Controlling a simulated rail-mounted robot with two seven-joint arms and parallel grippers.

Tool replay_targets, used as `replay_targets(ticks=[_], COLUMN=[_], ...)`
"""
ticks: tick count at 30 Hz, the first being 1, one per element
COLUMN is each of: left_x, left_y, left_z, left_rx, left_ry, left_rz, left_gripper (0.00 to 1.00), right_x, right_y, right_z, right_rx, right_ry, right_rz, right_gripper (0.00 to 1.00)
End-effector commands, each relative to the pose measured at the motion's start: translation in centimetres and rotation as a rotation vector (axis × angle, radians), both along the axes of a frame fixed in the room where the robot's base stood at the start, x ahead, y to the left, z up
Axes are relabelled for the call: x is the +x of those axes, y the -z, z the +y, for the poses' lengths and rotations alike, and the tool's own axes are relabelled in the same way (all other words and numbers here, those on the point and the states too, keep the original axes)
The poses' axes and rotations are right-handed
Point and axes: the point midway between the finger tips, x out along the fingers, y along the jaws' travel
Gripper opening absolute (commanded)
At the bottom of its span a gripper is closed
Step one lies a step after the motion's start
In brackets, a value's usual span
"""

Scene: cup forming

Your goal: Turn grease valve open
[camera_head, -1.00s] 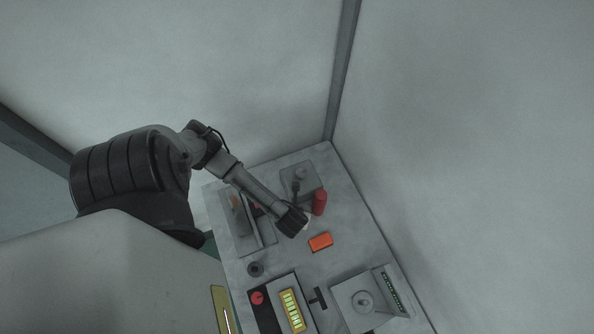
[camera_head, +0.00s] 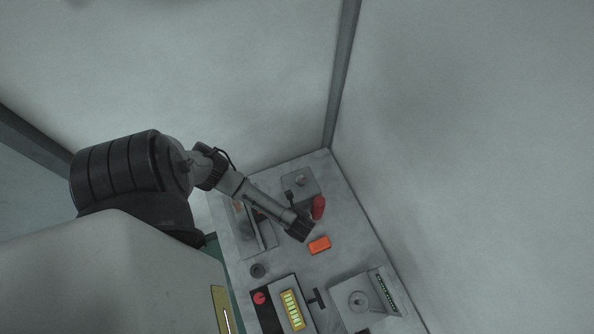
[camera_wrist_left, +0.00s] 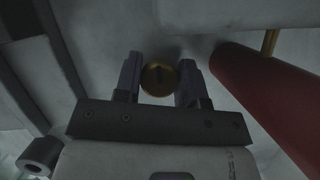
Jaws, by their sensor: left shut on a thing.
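My left gripper (camera_head: 303,232) is low over the grey panel, beside the red cylinder. In the left wrist view its two fingers (camera_wrist_left: 159,62) stand on either side of a round brass knob (camera_wrist_left: 158,79) with a dark slot, which looks like the grease valve. The gripper is shut on this knob. The slot runs roughly up and down in that view. In the head view the knob is hidden behind the gripper. My right gripper is in neither view.
The red cylinder (camera_head: 318,207) stands close to the gripper and shows large in the left wrist view (camera_wrist_left: 272,105). An orange block (camera_head: 319,245) lies just below the gripper. The grey panel (camera_head: 345,225) also carries a yellow-lit display (camera_head: 292,310) and a red button (camera_head: 260,298).

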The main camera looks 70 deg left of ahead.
Motion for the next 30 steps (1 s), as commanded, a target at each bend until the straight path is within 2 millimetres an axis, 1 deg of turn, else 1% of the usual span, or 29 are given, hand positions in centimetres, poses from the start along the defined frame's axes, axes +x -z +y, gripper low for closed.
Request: replay_targets(ticks=[9, 10, 15, 18, 26, 30], left_x=[0.0, 0.0, 0.0, 0.0, 0.0, 0.0], left_y=[0.0, 0.0, 0.0, 0.0, -0.2, -1.5], left_z=[0.0, 0.0, 0.0, 0.0, -0.1, -0.6], left_rx=[0.000, -0.001, -0.001, 0.000, -0.001, -0.003], left_ry=[-0.011, -0.011, -0.010, -0.009, -0.009, -0.007], left_rz=[-0.001, -0.001, -0.001, -0.001, -0.001, -0.003], left_gripper=[0.13, 0.39, 0.55, 0.63, 0.63, 0.63], right_x=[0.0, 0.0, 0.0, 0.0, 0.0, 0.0], right_y=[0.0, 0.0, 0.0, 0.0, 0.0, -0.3], right_z=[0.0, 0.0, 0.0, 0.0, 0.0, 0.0], right_rx=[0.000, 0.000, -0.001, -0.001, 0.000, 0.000], right_ry=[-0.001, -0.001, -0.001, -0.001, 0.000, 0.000], right_rz=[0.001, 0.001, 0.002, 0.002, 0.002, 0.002], right_gripper=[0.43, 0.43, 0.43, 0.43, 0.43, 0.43])
